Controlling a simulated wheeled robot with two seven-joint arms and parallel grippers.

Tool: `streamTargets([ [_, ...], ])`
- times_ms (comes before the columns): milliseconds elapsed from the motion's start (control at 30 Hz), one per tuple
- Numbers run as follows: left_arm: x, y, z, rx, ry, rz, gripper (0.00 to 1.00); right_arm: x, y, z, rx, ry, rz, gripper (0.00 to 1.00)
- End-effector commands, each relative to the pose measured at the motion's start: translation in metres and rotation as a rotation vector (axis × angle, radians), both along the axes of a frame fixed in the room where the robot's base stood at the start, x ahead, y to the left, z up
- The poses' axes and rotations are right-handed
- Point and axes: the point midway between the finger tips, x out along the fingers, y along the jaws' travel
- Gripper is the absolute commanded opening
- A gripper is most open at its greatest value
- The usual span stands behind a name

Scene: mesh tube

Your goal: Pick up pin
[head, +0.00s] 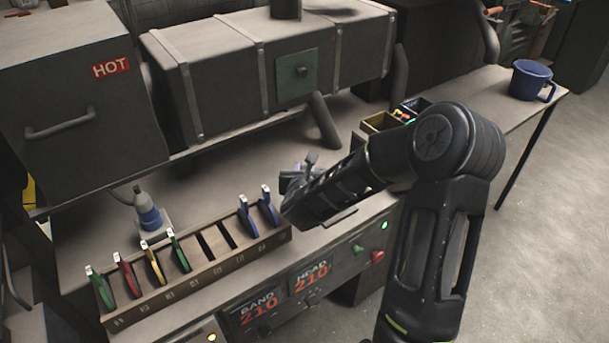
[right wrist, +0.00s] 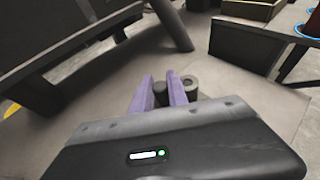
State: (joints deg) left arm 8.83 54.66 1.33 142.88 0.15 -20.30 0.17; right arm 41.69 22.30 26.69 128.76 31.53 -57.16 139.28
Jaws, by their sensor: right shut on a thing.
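My right gripper (head: 296,180) is over the bench, just beyond the right end of the wooden rack. In the right wrist view its two purple fingers (right wrist: 160,95) are closed around a small dark grey piece (right wrist: 160,90), which I take to be the pin. A short grey round end (right wrist: 190,86) shows just right of the fingers. In the head view a small grey knob (head: 311,159) stands up at the gripper. The rest of the pin is hidden by the gripper and arm. My left gripper is not in view.
A wooden rack (head: 200,278) holds several coloured-handled tools along the bench's front. A blue-based bottle (head: 147,212) stands behind it. A long dark metal box (head: 235,80) and a HOT box (head: 75,85) stand behind. Small bins (head: 383,122) and a blue mug (head: 531,80) are right.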

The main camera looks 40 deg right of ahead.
Motion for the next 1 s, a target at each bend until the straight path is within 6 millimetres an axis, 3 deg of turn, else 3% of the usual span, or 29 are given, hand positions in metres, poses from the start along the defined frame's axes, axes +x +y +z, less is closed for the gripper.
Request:
streamTargets([
  [633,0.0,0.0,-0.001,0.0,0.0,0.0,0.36,0.0,0.0,0.005,-0.001,-0.002,0.0,0.0],
  [767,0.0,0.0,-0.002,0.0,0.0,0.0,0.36,0.001,0.0,0.02,-0.004,-0.003,0.0,0.0],
  [1000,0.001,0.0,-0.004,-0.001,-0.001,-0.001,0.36,0.001,0.0,0.067,-0.005,-0.006,0.0,0.0],
])
